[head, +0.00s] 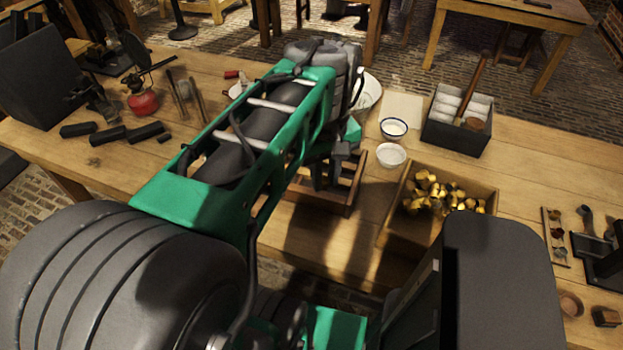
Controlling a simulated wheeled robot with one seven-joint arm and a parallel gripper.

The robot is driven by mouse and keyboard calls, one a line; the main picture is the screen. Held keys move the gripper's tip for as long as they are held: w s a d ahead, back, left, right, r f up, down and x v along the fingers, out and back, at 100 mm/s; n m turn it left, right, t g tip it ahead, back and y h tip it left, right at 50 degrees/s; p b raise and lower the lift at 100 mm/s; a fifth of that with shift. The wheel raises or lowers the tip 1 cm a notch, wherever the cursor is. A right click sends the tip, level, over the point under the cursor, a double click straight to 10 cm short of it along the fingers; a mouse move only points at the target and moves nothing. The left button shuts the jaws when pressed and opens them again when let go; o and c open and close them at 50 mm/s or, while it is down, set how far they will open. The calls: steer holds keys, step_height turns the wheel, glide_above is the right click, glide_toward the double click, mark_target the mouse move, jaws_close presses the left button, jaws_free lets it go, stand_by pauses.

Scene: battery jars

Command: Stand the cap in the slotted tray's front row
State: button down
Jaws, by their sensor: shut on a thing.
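The slotted tray (347,208) is a brown wooden tray with dividers, on the table below the end of my arm. My green and grey arm hides much of it, including most of its left side. My gripper (325,178) is over the tray, pointing down, and only partly in view. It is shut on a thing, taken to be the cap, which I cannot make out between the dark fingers. I cannot tell whether the held thing touches the tray.
A wooden box (388,232) of brass-coloured pieces stands right of the tray. A dark divided box (447,134) with white rolls is farther back. A red burner (143,103) and tools are at left.

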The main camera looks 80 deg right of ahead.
steer(key=w+d+f, duration=0.1)
steer(key=d+f, duration=0.2)
steer(key=w+d+f+p, duration=0.1)
steer(key=w+d+f, duration=0.1)
steer(key=d+f, duration=0.1)
steer(key=w+d+f, duration=0.2)
steer(key=d, duration=0.2)
steer(key=shift+w+d+f, duration=0.15)
steer(key=shift+w+f, duration=0.05)
steer(key=shift+f, duration=0.2)
step_height(320, 180, down, 3)
steer(key=shift+d+r, duration=0.1)
steer(key=shift+f, duration=0.7)
steer(key=c, duration=1.2)
jaws_free()
steer(key=shift+c, duration=0.2)
